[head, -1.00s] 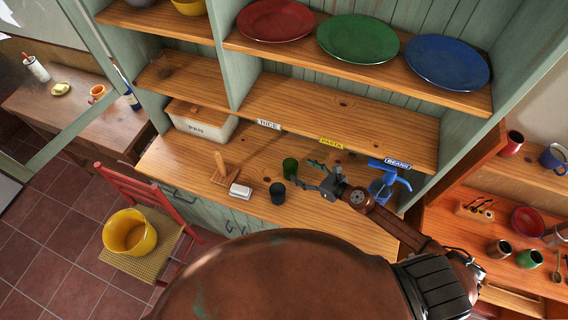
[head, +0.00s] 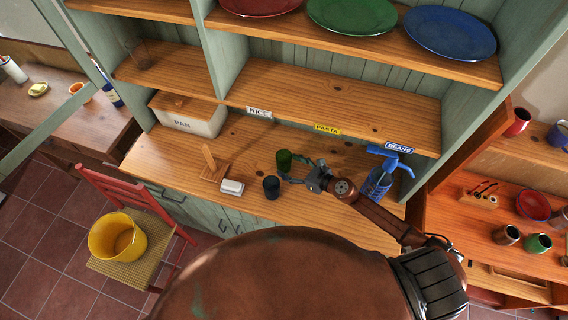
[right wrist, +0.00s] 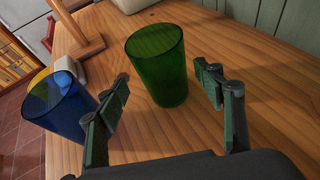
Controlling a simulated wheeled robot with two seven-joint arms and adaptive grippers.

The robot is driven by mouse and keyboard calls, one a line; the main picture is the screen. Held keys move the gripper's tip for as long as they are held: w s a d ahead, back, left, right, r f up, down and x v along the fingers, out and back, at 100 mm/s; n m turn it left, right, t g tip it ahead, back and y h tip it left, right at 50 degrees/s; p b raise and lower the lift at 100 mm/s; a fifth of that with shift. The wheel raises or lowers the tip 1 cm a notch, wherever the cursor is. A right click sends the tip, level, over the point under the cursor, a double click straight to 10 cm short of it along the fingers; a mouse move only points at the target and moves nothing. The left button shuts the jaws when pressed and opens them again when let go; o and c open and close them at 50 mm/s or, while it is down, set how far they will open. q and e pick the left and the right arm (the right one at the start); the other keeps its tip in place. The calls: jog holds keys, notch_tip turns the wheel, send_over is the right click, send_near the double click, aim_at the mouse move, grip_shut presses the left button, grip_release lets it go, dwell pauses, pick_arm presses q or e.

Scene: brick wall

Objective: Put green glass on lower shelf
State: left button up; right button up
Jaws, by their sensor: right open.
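The green glass (head: 284,161) stands upright on the wooden counter of the hutch. In the right wrist view the green glass (right wrist: 158,65) is ahead of and partly between the open fingers. My right gripper (head: 297,172) is open, just beside the green glass; its fingers (right wrist: 165,90) show on either side in the right wrist view. My left gripper is not in view.
A dark blue glass (head: 271,187) stands close by, left of the right gripper; it also shows in the right wrist view (right wrist: 58,103). A butter dish (head: 232,187), a wooden holder (head: 212,165) and a blue siphon-like bottle (head: 378,182) are on the counter. Plates fill the upper shelf.

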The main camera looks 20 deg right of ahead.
aim_at(289, 165)
jog(key=x, duration=0.4)
jog(key=shift+w+d+f, duration=0.15)
jog(key=shift+f, duration=0.1)
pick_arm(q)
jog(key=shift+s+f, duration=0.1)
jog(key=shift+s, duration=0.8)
pick_arm(e)
jog(key=c, duration=0.8)
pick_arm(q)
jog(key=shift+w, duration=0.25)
pick_arm(e)
jog(key=c, duration=0.7)
jog(key=shift+r, duration=0.1)
